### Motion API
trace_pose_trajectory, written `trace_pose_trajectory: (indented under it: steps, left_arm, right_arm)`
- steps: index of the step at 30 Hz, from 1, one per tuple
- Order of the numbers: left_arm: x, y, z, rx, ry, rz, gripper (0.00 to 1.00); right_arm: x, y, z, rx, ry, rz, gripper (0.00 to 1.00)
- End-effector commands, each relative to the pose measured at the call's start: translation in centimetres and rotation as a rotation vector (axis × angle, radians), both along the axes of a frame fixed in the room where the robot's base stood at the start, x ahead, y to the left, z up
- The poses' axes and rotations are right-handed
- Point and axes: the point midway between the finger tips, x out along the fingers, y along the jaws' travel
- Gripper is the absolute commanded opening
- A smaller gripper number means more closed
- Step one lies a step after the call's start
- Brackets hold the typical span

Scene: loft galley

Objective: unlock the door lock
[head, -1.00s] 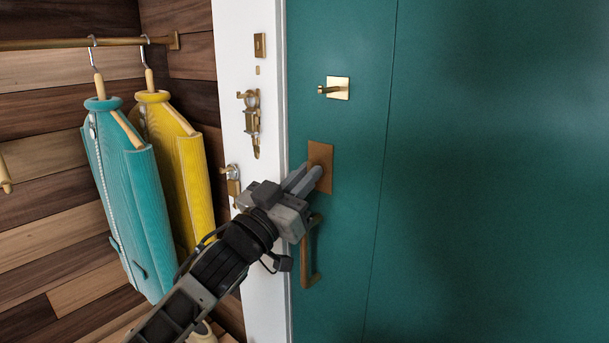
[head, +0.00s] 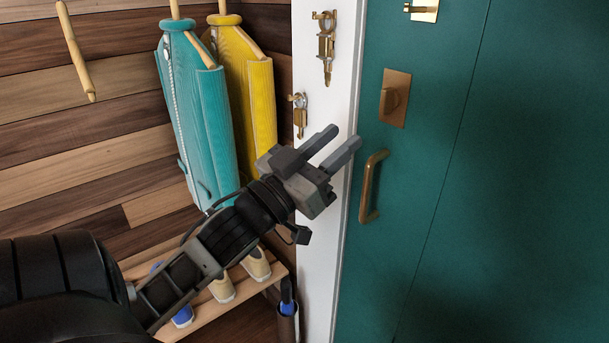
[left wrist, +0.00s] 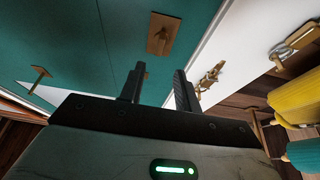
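The door lock is a brass plate with a thumb-turn knob (head: 394,98) on the green door (head: 540,200); the knob looks roughly upright. The plate also shows in the left wrist view (left wrist: 160,36), beyond the fingers. My left gripper (head: 345,139) is open and empty, its two fingers apart. It is below and left of the lock, in front of the white door frame, and not touching the knob. In the left wrist view its fingers (left wrist: 159,85) have a clear gap between them. My right gripper is not in view.
A brass pull handle (head: 370,187) is below the lock, close to my left gripper. Brass latches (head: 325,45) are on the white frame (head: 325,260). Teal (head: 200,105) and yellow (head: 250,85) garments hang left, above a shoe rack (head: 215,309).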

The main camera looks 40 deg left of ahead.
Motion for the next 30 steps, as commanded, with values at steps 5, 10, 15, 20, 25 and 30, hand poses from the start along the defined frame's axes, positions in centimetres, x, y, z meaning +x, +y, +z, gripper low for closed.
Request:
trace_pose_trajectory:
  steps: [5, 10, 15, 20, 25, 30]
  left_arm:
    - [-3.2, 0.4, -1.6, 0.000, 0.005, 0.002, 0.33]
    - [-4.9, 0.5, -2.1, 0.000, 0.003, 0.001, 0.33]
    - [-5.7, 0.6, -2.3, 0.001, 0.000, 0.000, 0.33]
    - [-5.8, 0.6, -2.4, 0.001, -0.001, 0.000, 0.33]
    - [-5.8, 0.6, -2.4, 0.001, 0.000, 0.000, 0.33]
    - [-5.8, 0.6, -2.4, 0.001, 0.000, 0.000, 0.33]
  right_arm:
    - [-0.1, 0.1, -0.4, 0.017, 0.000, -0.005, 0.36]
    - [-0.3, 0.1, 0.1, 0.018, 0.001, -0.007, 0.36]
    - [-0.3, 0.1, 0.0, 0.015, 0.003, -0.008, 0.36]
    - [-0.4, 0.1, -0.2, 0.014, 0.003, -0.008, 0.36]
    - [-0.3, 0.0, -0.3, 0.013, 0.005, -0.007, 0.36]
    - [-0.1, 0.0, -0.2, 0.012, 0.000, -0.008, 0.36]
